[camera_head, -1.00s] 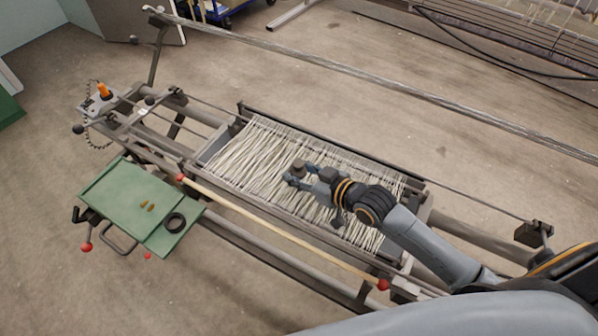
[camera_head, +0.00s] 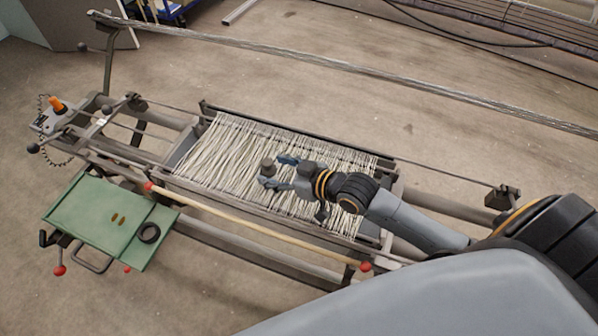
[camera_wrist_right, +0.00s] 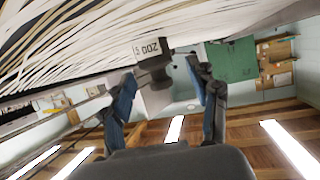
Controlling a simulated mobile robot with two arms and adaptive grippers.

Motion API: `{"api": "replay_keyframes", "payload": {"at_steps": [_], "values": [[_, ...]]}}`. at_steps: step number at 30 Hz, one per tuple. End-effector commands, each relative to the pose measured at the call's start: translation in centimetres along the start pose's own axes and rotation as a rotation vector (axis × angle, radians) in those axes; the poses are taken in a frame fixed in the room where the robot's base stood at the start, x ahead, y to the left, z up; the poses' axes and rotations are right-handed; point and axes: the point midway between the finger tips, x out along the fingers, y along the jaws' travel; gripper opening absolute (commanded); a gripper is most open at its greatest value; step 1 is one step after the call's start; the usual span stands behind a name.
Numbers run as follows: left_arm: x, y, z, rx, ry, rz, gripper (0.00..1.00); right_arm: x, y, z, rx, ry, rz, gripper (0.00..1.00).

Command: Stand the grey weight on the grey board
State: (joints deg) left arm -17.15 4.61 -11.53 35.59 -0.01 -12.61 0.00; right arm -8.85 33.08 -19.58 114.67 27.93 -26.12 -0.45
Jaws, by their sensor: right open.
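The grey weight (camera_head: 268,166) is a small dark, knobbed piece over the white threads, near the middle of the frame. In the right wrist view it shows upside down with a printed label (camera_wrist_right: 147,48), its wide end against the threads. My right gripper (camera_head: 274,171) is open, its two fingers on either side of the weight at their tips; in the wrist view gaps show beside it. I cannot tell whether the weight rests fully on what is below it. A grey board surface (camera_head: 185,149) shows at the left end of the threads; the threads hide the rest.
A green tray (camera_head: 85,217) with two small brass-coloured pieces (camera_head: 117,220) and a black ring (camera_head: 149,233) is at the left. A wooden rod (camera_head: 250,225) with red ends runs along the frame's front. An orange-topped device (camera_head: 55,106) sits far left.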

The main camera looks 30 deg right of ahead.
Motion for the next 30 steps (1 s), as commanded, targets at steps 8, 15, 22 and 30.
{"api": "replay_keyframes", "payload": {"at_steps": [8, 15, 22, 30], "values": [[0.8, 0.0, 0.1, 0.0, 0.0, 0.0, 0.0, -6.0, 0.1, -0.1, -0.004, 0.005, 0.002, 0.6], [1.0, 0.0, 0.2, -0.001, -0.002, 0.0, 0.0, -8.8, 0.1, -0.4, -0.003, 0.01, 0.003, 0.6], [1.1, 0.0, 0.2, -0.001, -0.002, 0.0, 0.0, -9.6, 0.1, -0.6, -0.002, 0.012, 0.003, 0.6], [1.1, 0.0, 0.2, -0.002, -0.002, 0.0, 0.0, -9.6, 0.1, -0.6, -0.003, 0.014, 0.003, 0.6]]}}
